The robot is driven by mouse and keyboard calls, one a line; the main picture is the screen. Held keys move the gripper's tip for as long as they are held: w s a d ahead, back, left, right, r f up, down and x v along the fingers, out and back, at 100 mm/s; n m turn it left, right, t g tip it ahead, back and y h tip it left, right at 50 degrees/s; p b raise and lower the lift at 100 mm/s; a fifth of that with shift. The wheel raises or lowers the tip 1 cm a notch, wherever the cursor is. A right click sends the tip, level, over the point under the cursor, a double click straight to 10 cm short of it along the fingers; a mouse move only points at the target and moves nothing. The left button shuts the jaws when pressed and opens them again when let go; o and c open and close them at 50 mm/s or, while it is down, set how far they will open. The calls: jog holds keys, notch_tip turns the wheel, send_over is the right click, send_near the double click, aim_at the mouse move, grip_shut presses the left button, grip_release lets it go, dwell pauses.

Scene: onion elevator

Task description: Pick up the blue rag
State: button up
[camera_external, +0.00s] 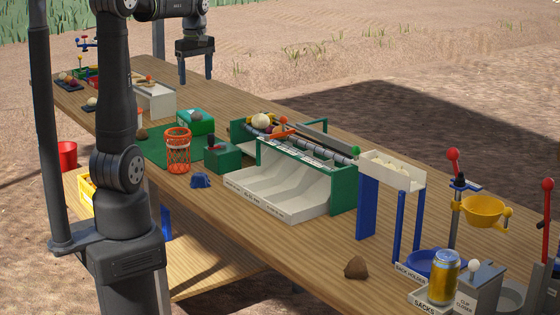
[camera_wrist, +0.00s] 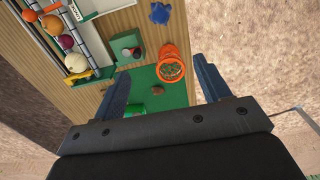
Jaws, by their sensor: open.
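The blue rag (camera_external: 201,180) is a small crumpled lump on the wooden table, just in front of the green box with a lever and right of the orange basket. In the wrist view the rag (camera_wrist: 160,13) lies near the top edge, beyond the fingers. My gripper (camera_external: 196,79) is raised well above the far part of the table, apart from the rag. Its two fingers (camera_wrist: 161,88) are spread wide with nothing held between them.
The orange mesh basket (camera_external: 178,152) stands on a green mat beside the rag. The green lever box (camera_external: 222,156) and the white-chuted sorter (camera_external: 290,188) stand close by. A brown lump (camera_external: 356,267) lies nearer the front. Bare table lies in front of the rag.

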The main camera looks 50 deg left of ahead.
jog(key=n, duration=0.2)
send_over(199, 174)
jog(key=f, duration=2.5)
jog(key=shift+w+d, duration=0.1)
jog(key=shift+d, duration=0.1)
jog(key=shift+a+f, duration=0.15)
jog(key=shift+f, duration=1.45)
jog(key=shift+a+f, duration=0.1)
jog(key=shift+f, duration=1.5)
jog(key=c, duration=1.1)
jog(key=shift+o, duration=0.2)
jog(key=shift+r, duration=0.1)
